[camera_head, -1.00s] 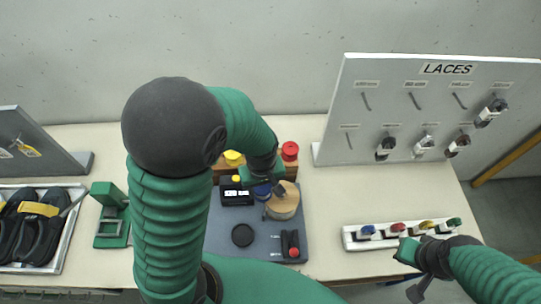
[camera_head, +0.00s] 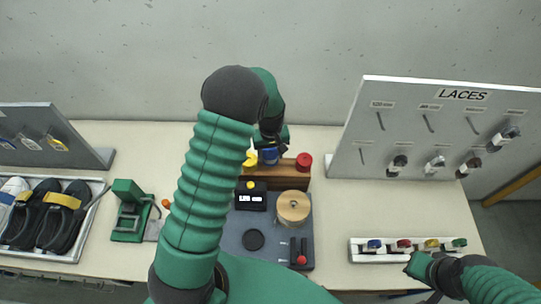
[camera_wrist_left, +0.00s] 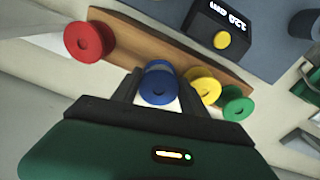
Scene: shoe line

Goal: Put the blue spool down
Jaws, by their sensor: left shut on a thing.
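My left gripper (camera_head: 271,145) is shut on the blue spool (camera_head: 269,156), at the wooden spool rack (camera_head: 280,177). In the left wrist view the blue spool (camera_wrist_left: 158,84) shows between the fingers (camera_wrist_left: 157,92), at the rack (camera_wrist_left: 141,42) between the red spool (camera_wrist_left: 89,41) and the yellow spool (camera_wrist_left: 203,87). I cannot tell whether it touches the rack. A green spool (camera_wrist_left: 238,103) is beside the yellow one. My right gripper (camera_head: 423,268) is by the front right of the table; its fingers are too unclear to tell their state.
In front of the rack are a dark mat (camera_head: 232,228) with a black scale display (camera_head: 250,197) and a round wooden piece (camera_head: 293,208). A white holder with coloured pieces (camera_head: 375,257) lies at right. A LACES board (camera_head: 400,140) stands behind it. A shoe tray (camera_head: 75,250) is at left.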

